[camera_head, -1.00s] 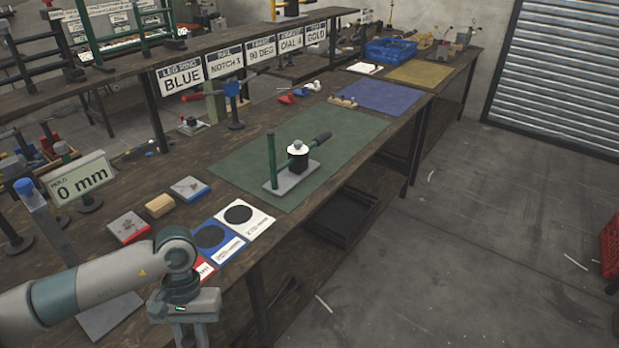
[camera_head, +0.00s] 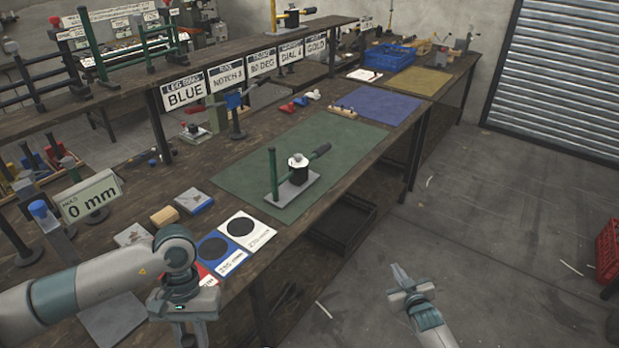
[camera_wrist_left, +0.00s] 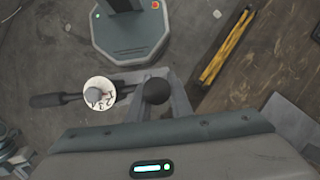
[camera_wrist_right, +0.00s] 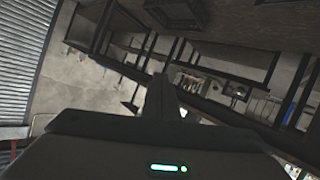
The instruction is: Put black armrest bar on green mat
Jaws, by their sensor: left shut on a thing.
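My left gripper (camera_head: 185,318) is at the lower left, over the near edge of the bench. In the left wrist view its jaws (camera_wrist_left: 160,95) are shut on the black armrest bar (camera_wrist_left: 156,91), which shows end-on as a round black top. A white numbered dial (camera_wrist_left: 100,93) and a dark handle (camera_wrist_left: 55,100) show beside it. The head view hides this thing behind the gripper. The green mat (camera_head: 245,165) lies on the bench, bearing a press with a green post (camera_head: 273,175) near its front. My right gripper (camera_head: 400,275) looks shut and empty over the floor.
Blue and white cards (camera_head: 250,230) with black discs lie before the mat. A wooden block (camera_head: 164,215) and a "0 mm" sign (camera_head: 88,198) stand to the left. A blue mat (camera_head: 375,103) lies beyond. The green mat is bare left of and behind its press.

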